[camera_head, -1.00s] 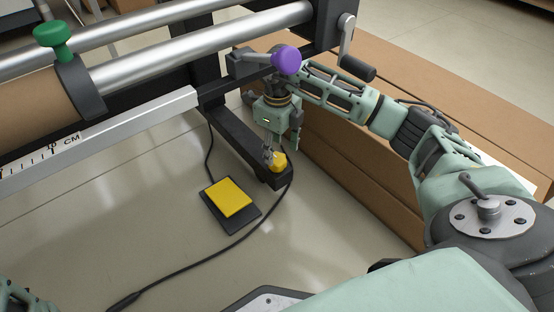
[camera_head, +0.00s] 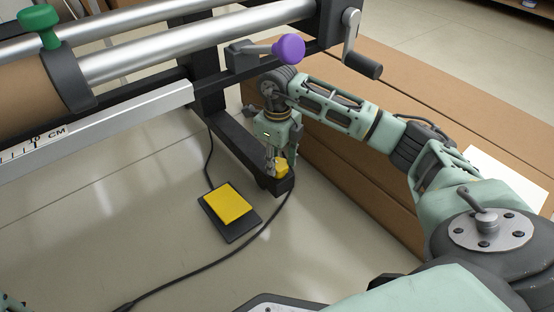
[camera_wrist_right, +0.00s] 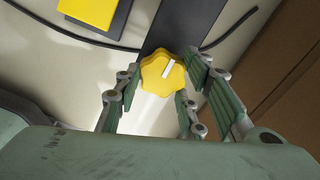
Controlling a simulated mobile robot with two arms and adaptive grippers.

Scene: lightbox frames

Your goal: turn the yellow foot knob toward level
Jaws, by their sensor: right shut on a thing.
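The yellow foot knob (camera_head: 281,168) sits on the end of the dark foot bar (camera_head: 240,145) of the machine frame. In the right wrist view the knob (camera_wrist_right: 163,72) is lobed, with a white pointer line running up and slightly right of its middle. My right gripper (camera_head: 274,160) points down at the knob, and in the right wrist view its fingers (camera_wrist_right: 160,85) stand on both sides of it, shut on it. In the head view the fingers partly hide the knob. My left gripper is not in view.
A yellow pedal on a black base (camera_head: 229,206) lies on the floor left of the foot, with a black cable (camera_head: 215,262) curving past. Brown cardboard boxes (camera_head: 350,190) stand close on the right. A purple knob (camera_head: 289,48) and a crank (camera_head: 352,45) are above my right arm.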

